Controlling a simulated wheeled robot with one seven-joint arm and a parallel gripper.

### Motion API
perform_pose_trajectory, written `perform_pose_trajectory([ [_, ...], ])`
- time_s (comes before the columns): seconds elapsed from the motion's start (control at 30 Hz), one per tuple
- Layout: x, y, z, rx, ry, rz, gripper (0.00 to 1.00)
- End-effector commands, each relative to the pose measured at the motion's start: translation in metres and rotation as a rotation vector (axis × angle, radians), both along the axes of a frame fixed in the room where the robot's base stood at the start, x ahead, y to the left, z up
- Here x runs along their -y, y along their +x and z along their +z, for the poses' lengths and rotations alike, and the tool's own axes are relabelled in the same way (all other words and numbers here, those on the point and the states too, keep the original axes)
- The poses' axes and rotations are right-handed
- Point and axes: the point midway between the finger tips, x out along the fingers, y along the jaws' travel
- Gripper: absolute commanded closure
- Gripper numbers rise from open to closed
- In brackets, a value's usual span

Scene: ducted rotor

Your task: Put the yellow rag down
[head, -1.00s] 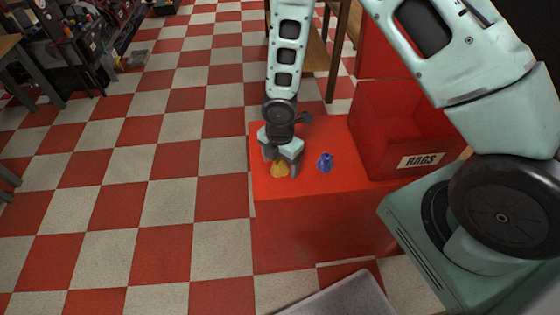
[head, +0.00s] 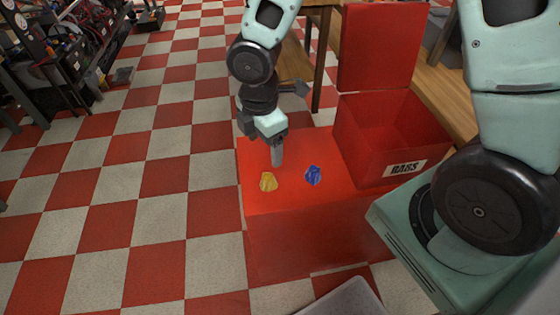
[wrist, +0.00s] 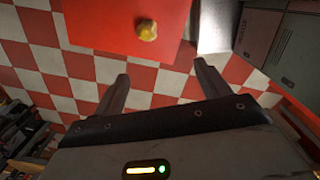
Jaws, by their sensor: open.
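The yellow rag (head: 268,182) lies crumpled on the top of the red box (head: 290,200), near its left side. It also shows in the wrist view (wrist: 147,30), on the red surface beyond my fingertips. My gripper (head: 277,160) is above the red top, just behind the yellow rag and apart from it. In the wrist view my gripper (wrist: 163,75) has its two fingers spread with nothing between them.
A crumpled blue rag (head: 313,175) lies to the right of the yellow one. A red open bin labelled RAGS (head: 404,167) stands at the right, its lid (head: 380,45) raised. Checkered floor lies free to the left.

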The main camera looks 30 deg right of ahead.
Motion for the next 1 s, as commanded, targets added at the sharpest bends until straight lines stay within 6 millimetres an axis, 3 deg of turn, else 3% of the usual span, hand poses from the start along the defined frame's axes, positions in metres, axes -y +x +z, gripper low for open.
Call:
perform_pose_trajectory([
  [0.03,-0.009,-0.016,0.023,0.018,-0.001,-0.106,0.25],
  [0.2,-0.029,-0.079,0.078,0.028,0.020,-0.521,0.25],
  [0.3,-0.036,-0.115,0.099,0.018,0.042,-0.728,0.25],
  [0.43,-0.040,-0.148,0.115,-0.004,0.066,-0.920,0.25],
  [0.6,-0.042,-0.166,0.122,-0.022,0.079,-1.027,0.25],
  [1.0,-0.042,-0.167,0.122,-0.024,0.079,-1.034,0.25],
])
